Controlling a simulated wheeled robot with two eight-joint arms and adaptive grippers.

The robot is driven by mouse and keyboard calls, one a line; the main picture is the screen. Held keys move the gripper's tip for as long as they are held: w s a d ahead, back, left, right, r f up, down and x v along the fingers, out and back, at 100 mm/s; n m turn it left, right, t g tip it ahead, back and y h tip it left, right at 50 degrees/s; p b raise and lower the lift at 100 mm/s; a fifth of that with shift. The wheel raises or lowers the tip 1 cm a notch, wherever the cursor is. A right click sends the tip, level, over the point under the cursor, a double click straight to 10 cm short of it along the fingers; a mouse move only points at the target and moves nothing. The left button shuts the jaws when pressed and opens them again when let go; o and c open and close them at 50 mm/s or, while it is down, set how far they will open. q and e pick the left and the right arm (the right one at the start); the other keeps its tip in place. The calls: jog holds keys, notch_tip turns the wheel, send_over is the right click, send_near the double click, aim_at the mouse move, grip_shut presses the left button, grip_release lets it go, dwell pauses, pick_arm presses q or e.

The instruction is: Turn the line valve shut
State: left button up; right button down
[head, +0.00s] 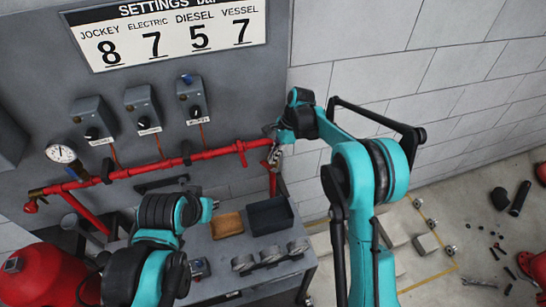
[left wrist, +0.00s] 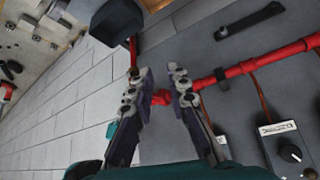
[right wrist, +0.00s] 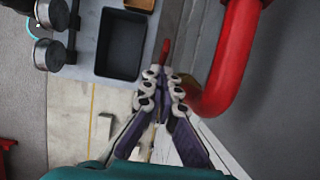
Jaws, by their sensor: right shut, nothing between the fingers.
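A red pipe (head: 215,154) runs along the grey wall panel and bends down at its right end. A small red upright part (head: 241,152), perhaps the line valve, sits near that bend. My right gripper (head: 273,152) is at the bend. In the right wrist view its fingers (right wrist: 164,80) are shut and empty, beside the thick red bend (right wrist: 222,85). A thin red piece (right wrist: 165,47) shows just past the fingertips; I cannot tell whether they touch. My left gripper (left wrist: 162,85) is open, with a red fitting (left wrist: 161,97) seen between its fingers, apparently beyond them.
Below the pipe, a grey bench (head: 222,250) carries a black tray (head: 269,215), a tan block (head: 227,225) and several round metal parts (head: 270,255). A pressure gauge (head: 61,154) and switch boxes (head: 143,110) are on the panel. Loose parts lie on the floor at right.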

pick_arm(q)
jog(key=shift+s+a+f+n, duration=0.35)
jog(key=shift+s+f+n, duration=0.2)
jog(key=shift+s, duration=0.2)
pick_arm(e)
jog(key=shift+a+h, duration=0.4)
